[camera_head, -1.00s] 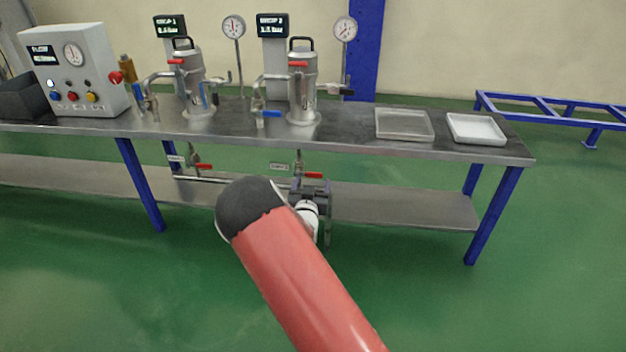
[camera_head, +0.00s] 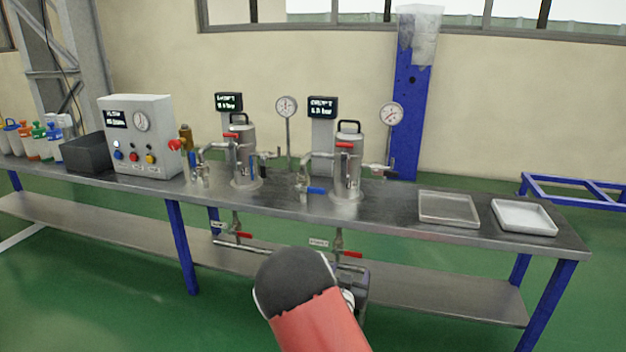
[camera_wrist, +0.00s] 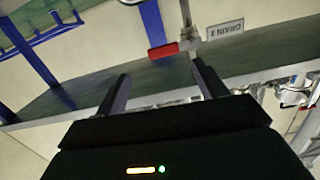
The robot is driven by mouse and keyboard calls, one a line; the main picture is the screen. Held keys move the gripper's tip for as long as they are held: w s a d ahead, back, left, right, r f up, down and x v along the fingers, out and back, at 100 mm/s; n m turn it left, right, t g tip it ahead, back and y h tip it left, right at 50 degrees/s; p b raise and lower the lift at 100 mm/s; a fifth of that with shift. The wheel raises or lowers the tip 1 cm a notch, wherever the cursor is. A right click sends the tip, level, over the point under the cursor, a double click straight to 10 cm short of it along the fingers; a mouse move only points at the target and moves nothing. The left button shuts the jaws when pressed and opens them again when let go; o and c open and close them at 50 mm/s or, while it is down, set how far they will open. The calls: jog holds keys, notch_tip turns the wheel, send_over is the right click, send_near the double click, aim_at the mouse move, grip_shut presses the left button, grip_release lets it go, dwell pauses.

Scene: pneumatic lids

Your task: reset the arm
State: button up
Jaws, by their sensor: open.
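My arm (camera_head: 312,318), red with a dark rounded joint, reaches from the bottom of the head view toward the front of the bench. In that view my gripper is mostly hidden behind this joint. In the wrist view my gripper (camera_wrist: 160,85) shows two dark fingers spread apart, with nothing between them. Beyond the fingertips are a red valve handle (camera_wrist: 163,51) and a white drain label (camera_wrist: 225,30), which appear to be under the bench.
A steel bench (camera_head: 400,215) carries a control box (camera_head: 140,135), two lidded vessels (camera_head: 243,155) with gauges, a grey tray (camera_head: 448,208) and a white tray (camera_head: 525,216). A lower shelf (camera_head: 430,285) runs beneath. Green floor in front is clear.

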jog(key=s+r+n+g+y+p, duration=0.1)
jog(key=s+r+g+y+p, duration=0.5)
jog(key=s+r, duration=1.3)
jog(key=s+d+r+n+g, duration=0.1)
jog(key=s+r+g, duration=0.1)
jog(key=s, duration=0.8)
jog(key=s+d+r+n+g+p, duration=0.1)
jog(key=s+r, duration=0.4)
jog(key=s, duration=0.5)
jog(key=shift+s+d+n+g+h, duration=0.2)
jog(key=shift+s+n+g+h, duration=0.2)
jog(key=shift+n+g, duration=0.3)
jog(key=shift+r, duration=0.1)
